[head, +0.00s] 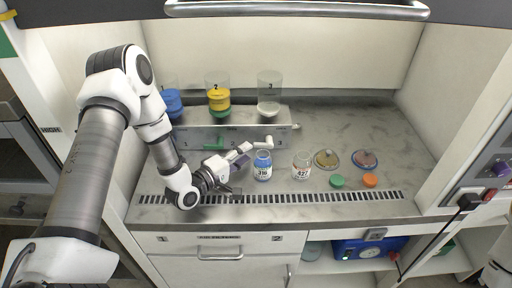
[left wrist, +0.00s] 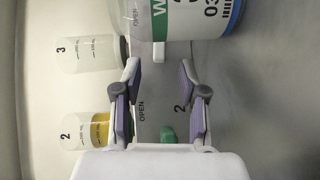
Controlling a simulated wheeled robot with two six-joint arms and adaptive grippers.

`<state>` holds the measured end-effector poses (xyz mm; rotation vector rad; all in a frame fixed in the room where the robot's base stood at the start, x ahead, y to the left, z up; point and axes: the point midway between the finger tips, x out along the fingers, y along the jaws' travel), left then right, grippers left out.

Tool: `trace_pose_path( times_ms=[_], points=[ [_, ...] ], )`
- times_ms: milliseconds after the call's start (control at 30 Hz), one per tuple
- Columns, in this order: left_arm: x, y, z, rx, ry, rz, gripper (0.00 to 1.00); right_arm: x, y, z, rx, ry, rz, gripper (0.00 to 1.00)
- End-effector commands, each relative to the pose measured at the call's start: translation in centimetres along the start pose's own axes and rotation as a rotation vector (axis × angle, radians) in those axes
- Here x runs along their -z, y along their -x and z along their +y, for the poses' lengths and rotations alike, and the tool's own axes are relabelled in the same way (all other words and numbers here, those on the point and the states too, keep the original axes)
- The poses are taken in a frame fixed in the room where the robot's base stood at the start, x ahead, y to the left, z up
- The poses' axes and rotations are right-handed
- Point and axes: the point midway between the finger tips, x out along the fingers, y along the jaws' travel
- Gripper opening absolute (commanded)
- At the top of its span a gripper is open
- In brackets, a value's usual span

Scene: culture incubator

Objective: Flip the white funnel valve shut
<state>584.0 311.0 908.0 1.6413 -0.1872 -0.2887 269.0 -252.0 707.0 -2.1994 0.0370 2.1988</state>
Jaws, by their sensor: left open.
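The white funnel valve (head: 264,141) is on the front of the grey manifold, below the clear funnel marked 3 (head: 268,92) with its white base. Its handle looks roughly level, partly behind my gripper and the blue bottle. My left gripper (head: 245,153) is open and empty, just in front of the manifold, left of and close to the white valve. In the left wrist view its two purple-padded fingers (left wrist: 160,97) stand apart before the manifold face, with OPEN and 2 printed there. The green valve (left wrist: 167,133) shows beyond them; it also shows in the head view (head: 213,144).
A blue-filled bottle (head: 263,167) stands close by my left gripper, with a second bottle (head: 301,170) to its right. Two dishes (head: 326,158) and green and orange caps (head: 370,180) lie farther right. The yellow funnel (head: 218,97) and blue funnel (head: 172,102) stand left. The right rear worktop is clear.

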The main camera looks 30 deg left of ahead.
Motion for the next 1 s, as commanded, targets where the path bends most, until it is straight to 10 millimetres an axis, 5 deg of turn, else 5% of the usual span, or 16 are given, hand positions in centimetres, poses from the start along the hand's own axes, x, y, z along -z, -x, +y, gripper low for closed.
trace_pose_path(
  times_ms=[233,567,700,1000],
  points=[
    [-0.1,-4.6,-0.3,-0.001,-0.003,-0.003,0.42,0.0,-2.0,0.0,0.000,0.000,-0.001,0.00],
    [0.0,-5.5,0.0,0.000,0.000,0.000,0.42,0.0,-2.0,0.0,0.000,0.000,-0.001,0.00],
    [0.0,-5.5,0.0,0.000,-0.001,-0.001,0.00,0.0,-2.0,0.0,0.000,0.000,-0.001,0.00],
    [-0.1,-5.6,-0.7,-0.021,0.018,0.001,0.00,0.0,-3.3,0.0,0.000,0.000,0.000,0.00]
  ],
)
